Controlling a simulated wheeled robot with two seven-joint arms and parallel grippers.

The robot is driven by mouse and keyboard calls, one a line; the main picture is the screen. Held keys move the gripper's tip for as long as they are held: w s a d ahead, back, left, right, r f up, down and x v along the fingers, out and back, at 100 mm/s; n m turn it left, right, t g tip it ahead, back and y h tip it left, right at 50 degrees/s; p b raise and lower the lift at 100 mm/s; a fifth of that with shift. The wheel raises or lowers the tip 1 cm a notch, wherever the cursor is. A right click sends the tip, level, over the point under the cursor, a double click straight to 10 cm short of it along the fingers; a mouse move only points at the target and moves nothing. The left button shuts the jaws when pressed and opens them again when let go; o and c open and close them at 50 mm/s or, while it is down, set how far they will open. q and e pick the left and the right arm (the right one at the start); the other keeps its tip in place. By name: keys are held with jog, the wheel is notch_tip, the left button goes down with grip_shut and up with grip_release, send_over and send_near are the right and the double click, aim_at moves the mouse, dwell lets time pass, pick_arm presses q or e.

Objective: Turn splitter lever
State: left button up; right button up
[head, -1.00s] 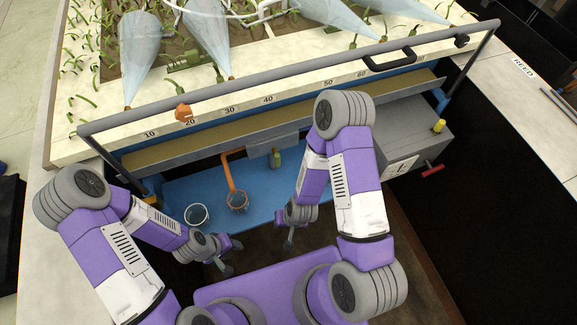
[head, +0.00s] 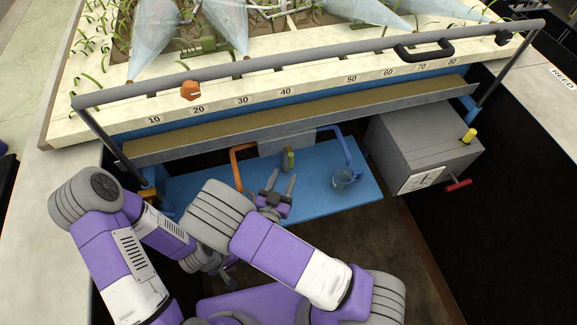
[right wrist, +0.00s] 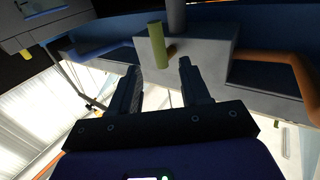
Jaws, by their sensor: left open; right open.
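The splitter is a grey box (head: 270,146) under the flume's front edge, with an orange pipe (head: 237,170) on its left and a blue pipe (head: 348,146) on its right. Its short olive-green lever (head: 289,160) stands on the front face. In the right wrist view the lever (right wrist: 158,46) is just beyond my fingertips, upright with a slight tilt. My right gripper (head: 281,184) is open and empty, just below the lever, and its fingers (right wrist: 160,75) point at it without visibly closing round it. My left gripper (head: 227,274) is low, partly hidden by my right arm.
A clear cup (head: 345,180) stands under the blue pipe on a blue shelf (head: 320,203). A grey cabinet (head: 420,150) with a yellow knob (head: 467,136) and red handle (head: 458,185) is at right. A grey rail (head: 320,62) runs above. My right arm covers the shelf's left part.

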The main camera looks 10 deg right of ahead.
aim_at(290, 162)
jog(key=x, duration=0.5)
jog(key=shift+w+d+b, duration=0.1)
jog(key=shift+w+b, duration=0.15)
jog(key=shift+b, duration=0.05)
grip_shut()
